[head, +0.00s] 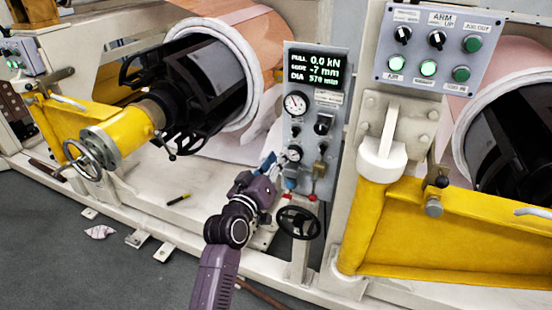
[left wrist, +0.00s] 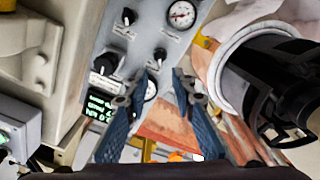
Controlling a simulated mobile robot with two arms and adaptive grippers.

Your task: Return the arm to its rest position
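My left arm (head: 218,265), purple with a black joint, comes in from the bottom middle of the head view and is raised in front of the machine. Its gripper (head: 268,163) with blue fingers is near the lower part of the grey gauge panel (head: 299,130). In the left wrist view the two blue fingers stand apart, and the gripper (left wrist: 165,76) is open with nothing between them. I cannot tell the exact gap to the panel. My right arm is not in view.
A black handwheel (head: 299,222) is just right of my wrist. A copper roll (head: 262,35) on a black core is behind on the left. Yellow machine arms (head: 110,138) flank the panel. A button box (head: 438,45) is upper right. The grey floor (head: 50,270) is mostly free at lower left.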

